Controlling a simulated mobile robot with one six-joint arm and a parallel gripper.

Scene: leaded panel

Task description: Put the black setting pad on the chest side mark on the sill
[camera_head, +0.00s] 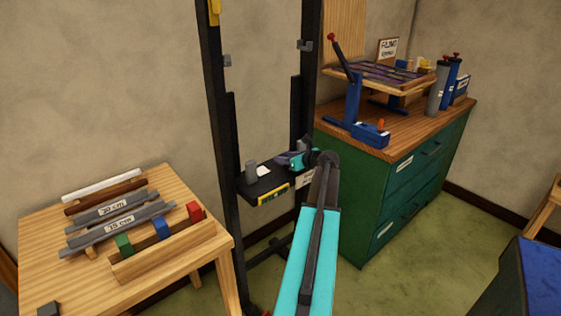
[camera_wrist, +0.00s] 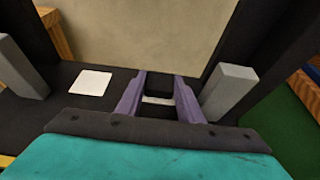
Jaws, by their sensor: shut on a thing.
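The black sill (camera_head: 262,187) spans the two dark uprights in the head view; its dark top also shows in the wrist view (camera_wrist: 60,105). My gripper (camera_head: 287,158) is over its right, chest-side part. In the wrist view its purple fingers (camera_wrist: 159,84) are shut on the black setting pad (camera_wrist: 159,83). A white strip (camera_wrist: 157,100) shows between the fingers beside the pad, seemingly the chest side mark partly covered. I cannot tell whether the pad touches the sill. A bare white square mark (camera_wrist: 92,83) lies left of the fingers, also visible in the head view (camera_head: 264,171).
Grey blocks stand at the sill's left (camera_wrist: 20,67) and right (camera_wrist: 231,92), the right one close to my fingers. A yellow-green level (camera_head: 273,195) is on the sill's front. A green chest (camera_head: 350,195) stands right, a wooden table (camera_head: 50,260) left.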

